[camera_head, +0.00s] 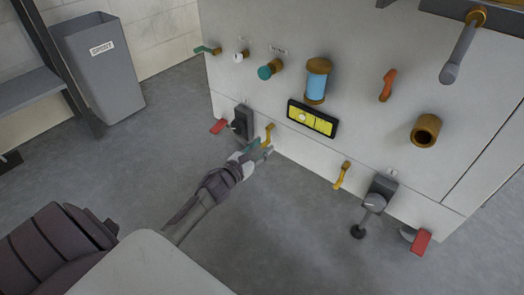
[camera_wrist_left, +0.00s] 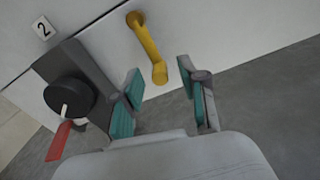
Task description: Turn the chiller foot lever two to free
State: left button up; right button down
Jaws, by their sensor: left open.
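My left gripper (camera_head: 262,149) reaches low to the white machine's front at the left foot. It is open and empty. In the left wrist view a yellow lever (camera_wrist_left: 147,47) lies just beyond the gap between the teal-padded fingers (camera_wrist_left: 161,78), hanging down and slightly tilted. No contact shows. The same yellow lever (camera_head: 268,134) shows in the head view. Left of it are a dark foot block with a round black knob (camera_wrist_left: 70,98) and a red lever (camera_wrist_left: 60,140), under a label "2" (camera_wrist_left: 43,28). My right gripper is not in view.
The right foot has another yellow lever (camera_head: 342,175), a grey foot block (camera_head: 380,190) and a red lever (camera_head: 421,242). Above are a yellow display (camera_head: 312,118), a blue cylinder (camera_head: 317,84) and a bronze pipe (camera_head: 426,130). A grey bin (camera_head: 103,68) stands left. The floor before the machine is clear.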

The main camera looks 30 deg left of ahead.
pick_arm(q)
jog(key=shift+w, duration=0.25)
grip_shut()
